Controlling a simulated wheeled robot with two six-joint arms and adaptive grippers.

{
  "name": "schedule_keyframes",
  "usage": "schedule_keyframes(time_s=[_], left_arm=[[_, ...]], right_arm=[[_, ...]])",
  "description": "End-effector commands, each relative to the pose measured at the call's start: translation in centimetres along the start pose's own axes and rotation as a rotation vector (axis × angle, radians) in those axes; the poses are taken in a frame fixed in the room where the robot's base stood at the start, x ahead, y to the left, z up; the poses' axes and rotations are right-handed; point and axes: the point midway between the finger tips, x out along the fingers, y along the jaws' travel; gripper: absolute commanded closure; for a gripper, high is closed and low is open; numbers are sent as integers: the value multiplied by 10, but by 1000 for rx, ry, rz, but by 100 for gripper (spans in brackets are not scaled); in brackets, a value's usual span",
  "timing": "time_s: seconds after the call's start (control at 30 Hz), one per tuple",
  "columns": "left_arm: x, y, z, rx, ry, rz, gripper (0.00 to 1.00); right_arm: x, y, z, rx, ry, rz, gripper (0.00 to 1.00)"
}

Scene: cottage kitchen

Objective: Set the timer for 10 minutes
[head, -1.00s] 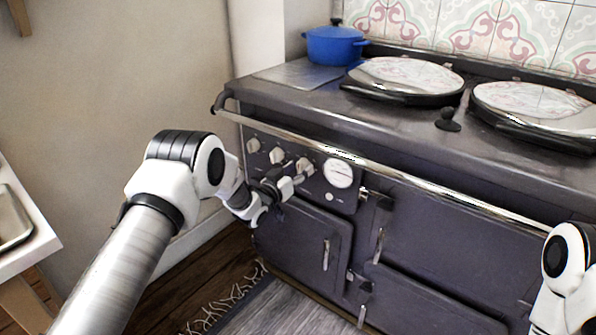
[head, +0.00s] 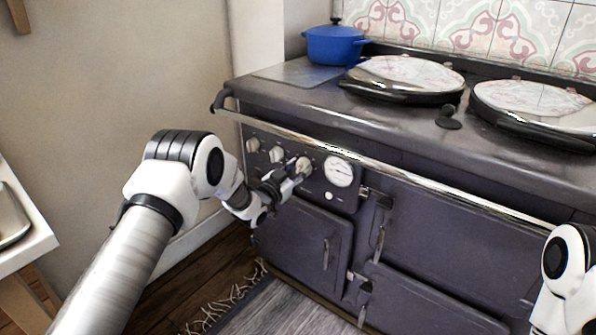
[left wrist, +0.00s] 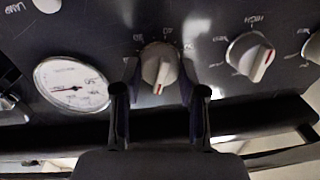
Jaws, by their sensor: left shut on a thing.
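The timer knob (head: 303,165) is a pale dial on the stove's dark control panel, the closest of the knobs to the round gauge. In the left wrist view the knob (left wrist: 159,66) sits between the two dark fingers of my left gripper (left wrist: 160,88), with its red pointer line toward the bottom of the picture. In the head view my left gripper (head: 292,178) is at the knob, shut on it. The markings around the knob are too small to read, and the fingers hide part of them. My right gripper is out of view.
A white gauge (head: 338,172) lies right of the knob, and two more knobs (head: 276,154) lie left. A chrome rail (head: 400,185) runs above the panel. Oven doors (head: 300,236) are below. A blue pot (head: 335,46) stands on the stove top.

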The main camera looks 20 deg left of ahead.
Motion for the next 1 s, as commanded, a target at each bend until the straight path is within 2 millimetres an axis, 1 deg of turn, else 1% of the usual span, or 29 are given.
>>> schedule_keyframes(time_s=[0.3, 0.5, 0.7, 1.0], left_arm=[[0, 1, 2, 279, 16, 4, 94], [0, 1, 2, 414, 24, 7, 94], [0, 1, 2, 497, 28, 8, 94], [0, 1, 2, 536, 30, 8, 94]], right_arm=[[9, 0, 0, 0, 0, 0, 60], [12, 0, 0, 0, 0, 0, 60], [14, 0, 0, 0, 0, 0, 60], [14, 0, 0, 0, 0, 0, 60]])
